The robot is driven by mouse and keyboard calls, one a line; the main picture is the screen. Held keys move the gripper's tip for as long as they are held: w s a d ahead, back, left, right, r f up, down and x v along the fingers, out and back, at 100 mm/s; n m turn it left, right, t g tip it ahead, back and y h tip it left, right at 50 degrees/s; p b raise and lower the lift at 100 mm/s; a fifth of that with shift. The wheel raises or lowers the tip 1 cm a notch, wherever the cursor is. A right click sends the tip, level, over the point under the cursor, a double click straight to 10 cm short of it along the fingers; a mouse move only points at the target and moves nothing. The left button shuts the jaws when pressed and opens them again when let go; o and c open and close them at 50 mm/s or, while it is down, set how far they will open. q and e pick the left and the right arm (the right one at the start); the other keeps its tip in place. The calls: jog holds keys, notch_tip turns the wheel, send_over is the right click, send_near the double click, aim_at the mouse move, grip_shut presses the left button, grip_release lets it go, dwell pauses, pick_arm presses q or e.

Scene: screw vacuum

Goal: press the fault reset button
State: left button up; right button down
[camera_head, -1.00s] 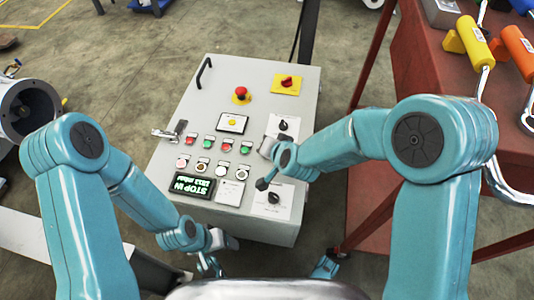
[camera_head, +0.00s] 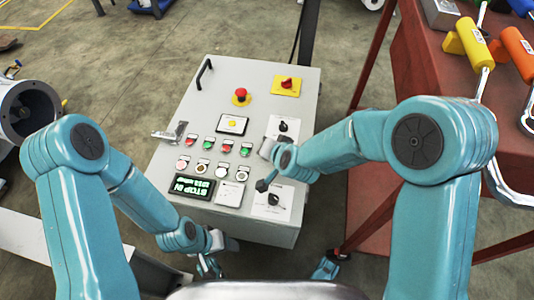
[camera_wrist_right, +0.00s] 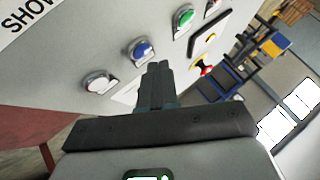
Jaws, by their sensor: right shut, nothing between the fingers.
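A grey control panel (camera_head: 255,85) stands in front of me with two rows of buttons. The button labels are too small to read, so I cannot tell which one is the fault reset. In the right wrist view a blue button (camera_wrist_right: 140,48) and a white button (camera_wrist_right: 98,82) are left of my right gripper (camera_wrist_right: 159,68), and a green button (camera_wrist_right: 183,18) is above it. The gripper is shut and empty, its tips close to the panel; contact cannot be told.
A red emergency stop (camera_head: 241,93), a red switch on a yellow plate (camera_head: 286,84) and black knobs (camera_head: 283,127) stick out of the panel. A black handle (camera_head: 203,72) is at upper left. A red table (camera_head: 420,60) with tools stands at right.

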jog(key=shift+f, duration=0.15)
dwell(0.6)
jog(key=shift+f+b, duration=0.3)
jog(key=shift+b, duration=0.1)
jog(key=shift+f+b, duration=0.45)
dwell(0.5)
jog(key=shift+r, duration=0.1)
jog(key=shift+r+p, duration=0.75)
jog(key=shift+r, duration=0.05)
notch_tip(320, 180, up, 5)
jog(key=p, duration=0.4)
